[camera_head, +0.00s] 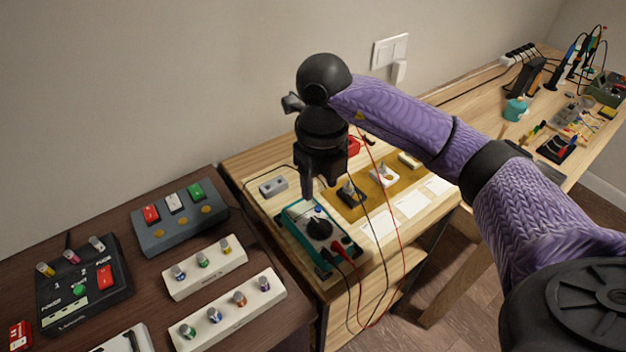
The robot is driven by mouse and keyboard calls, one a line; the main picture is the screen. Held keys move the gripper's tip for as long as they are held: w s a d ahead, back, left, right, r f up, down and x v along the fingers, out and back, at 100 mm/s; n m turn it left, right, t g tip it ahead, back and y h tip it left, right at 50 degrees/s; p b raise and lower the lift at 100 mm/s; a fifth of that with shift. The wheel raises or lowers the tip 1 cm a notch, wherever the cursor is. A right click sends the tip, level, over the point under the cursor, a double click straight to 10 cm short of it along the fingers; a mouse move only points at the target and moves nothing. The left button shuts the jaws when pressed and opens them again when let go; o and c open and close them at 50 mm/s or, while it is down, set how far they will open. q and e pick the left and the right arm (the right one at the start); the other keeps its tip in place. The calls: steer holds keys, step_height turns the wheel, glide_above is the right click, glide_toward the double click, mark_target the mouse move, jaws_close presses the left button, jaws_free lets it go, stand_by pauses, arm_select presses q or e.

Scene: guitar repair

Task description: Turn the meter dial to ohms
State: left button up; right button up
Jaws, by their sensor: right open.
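The teal meter (297,236) lies on the light wooden table near its front left corner. Its black round dial (319,227) sits in the middle of the pale face. A red and a black lead plug into its lower end. My right gripper (319,193) is open and points down just above the far end of the meter, close to the dial. I cannot tell whether a fingertip touches the meter. The gripper hides part of the table behind it. My left gripper is not in view.
Loose red and black leads loop over the table's front edge. A dark table (245,336) with several pedals stands at left.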

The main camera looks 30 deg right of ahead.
mark_target(319, 223)
step_height(319, 223, down, 10)
steer(key=shift+s+r+b, duration=0.1)
steer(key=shift+r+b, duration=0.05)
steer(key=shift+b, duration=1.1)
steer(key=shift+c, duration=0.2)
jaws_close()
